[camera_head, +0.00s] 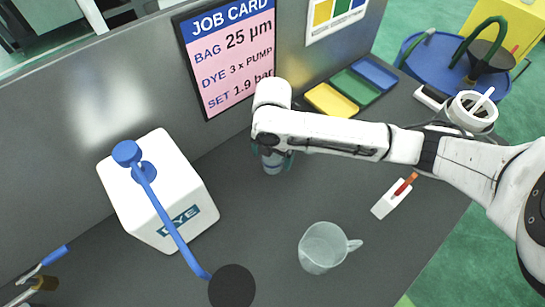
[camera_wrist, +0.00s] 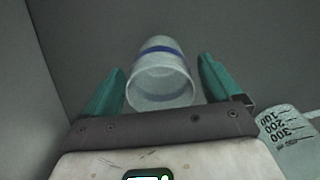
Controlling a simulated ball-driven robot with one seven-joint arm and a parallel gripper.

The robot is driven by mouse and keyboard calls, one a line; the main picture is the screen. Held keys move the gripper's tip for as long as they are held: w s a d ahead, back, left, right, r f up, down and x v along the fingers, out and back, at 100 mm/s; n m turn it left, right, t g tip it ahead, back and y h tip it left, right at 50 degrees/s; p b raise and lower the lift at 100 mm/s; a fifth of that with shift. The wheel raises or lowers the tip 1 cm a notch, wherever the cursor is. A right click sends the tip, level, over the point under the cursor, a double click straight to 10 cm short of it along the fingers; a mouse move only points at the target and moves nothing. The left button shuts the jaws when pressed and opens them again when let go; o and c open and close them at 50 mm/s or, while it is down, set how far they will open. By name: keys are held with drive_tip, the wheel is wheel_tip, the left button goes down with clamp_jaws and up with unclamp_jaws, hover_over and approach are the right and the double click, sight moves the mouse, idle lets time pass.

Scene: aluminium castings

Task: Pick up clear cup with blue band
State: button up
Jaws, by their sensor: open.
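The clear cup with a blue band (camera_wrist: 162,76) stands between the two green fingers of my gripper (camera_wrist: 162,88) in the wrist view. There is a gap on each side of the cup, and the fingers do not appear to touch it. In the head view the cup (camera_head: 272,163) shows just below the end of my arm, partly hidden by it. My gripper (camera_head: 272,152) is open over the cup in that view, and its fingers are mostly hidden behind the wrist.
A clear measuring jug (camera_head: 323,248) stands front right; its marked side shows in the wrist view (camera_wrist: 290,135). A white dye container (camera_head: 160,190) with a blue pump stands left. Coloured trays (camera_head: 352,86) lie behind. The grey wall (camera_head: 90,110) rises close behind the cup.

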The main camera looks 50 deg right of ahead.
drive_tip(key=shift+f, duration=0.25)
drive_tip(key=shift+c, duration=0.4)
drive_tip(key=c, duration=1)
drive_tip(key=shift+o, duration=0.2)
drive_tip(key=shift+r, duration=0.1)
drive_tip(key=shift+r, duration=0.55)
drive_tip(key=s+a+r+p, duration=0.3)
drive_tip(key=s+a+r, duration=0.3)
drive_tip(key=s+r, duration=0.5)
drive_tip(key=shift+s+r+p, duration=0.3)
drive_tip(key=shift+s+r, duration=0.1)
drive_tip(key=shift+s, duration=0.35)
